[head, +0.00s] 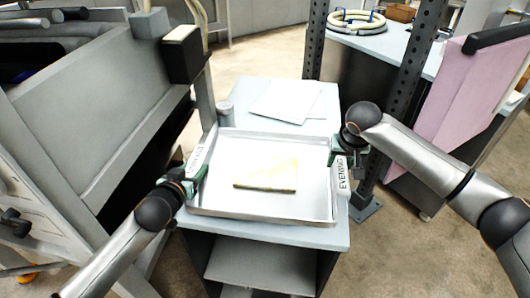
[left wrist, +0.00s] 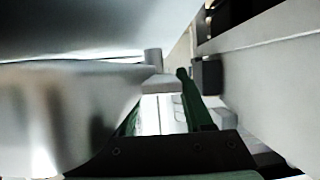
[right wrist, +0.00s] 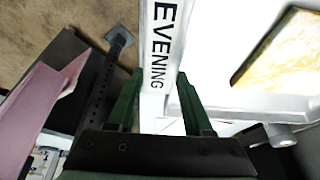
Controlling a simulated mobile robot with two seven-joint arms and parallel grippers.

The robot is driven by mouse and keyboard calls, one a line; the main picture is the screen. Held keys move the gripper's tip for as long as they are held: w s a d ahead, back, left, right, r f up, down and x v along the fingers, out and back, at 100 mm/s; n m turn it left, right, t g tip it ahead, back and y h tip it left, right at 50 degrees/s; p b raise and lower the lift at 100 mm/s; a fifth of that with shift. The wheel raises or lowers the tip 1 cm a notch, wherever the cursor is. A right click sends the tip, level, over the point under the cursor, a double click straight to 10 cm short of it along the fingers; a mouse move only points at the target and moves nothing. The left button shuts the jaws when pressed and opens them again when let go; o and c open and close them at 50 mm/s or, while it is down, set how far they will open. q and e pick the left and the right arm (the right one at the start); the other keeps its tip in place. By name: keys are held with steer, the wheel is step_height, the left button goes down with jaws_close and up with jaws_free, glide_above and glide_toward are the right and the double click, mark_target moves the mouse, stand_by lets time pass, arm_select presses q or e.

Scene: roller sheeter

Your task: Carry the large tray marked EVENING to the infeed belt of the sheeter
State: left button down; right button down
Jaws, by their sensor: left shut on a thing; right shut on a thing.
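The large tray (head: 265,212) is a shallow metal tray with a white label reading EVENING on its right rim. It rests on, or just above, a pale stand; I cannot tell which. A flat yellowish slab (head: 266,174) lies in it. My left gripper (head: 197,168) is shut on the tray's left rim, beside another white label. My right gripper (head: 338,158) is shut on the right rim by the EVENING label (head: 343,174). The label also shows in the right wrist view (right wrist: 160,45) between the green fingers. The left wrist view shows the tray wall (left wrist: 60,110) close up.
White sheets (head: 285,100) lie on the stand (head: 312,124) behind the tray, with a small grey cylinder (head: 225,113) at its left. A large grey machine (head: 95,90) stands close on the left. A perforated dark post (head: 405,90) and pink panel (head: 468,95) are on the right.

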arm_select(q)
steer(key=shift+r, duration=0.15)
arm_select(e)
steer(key=shift+r, duration=0.15)
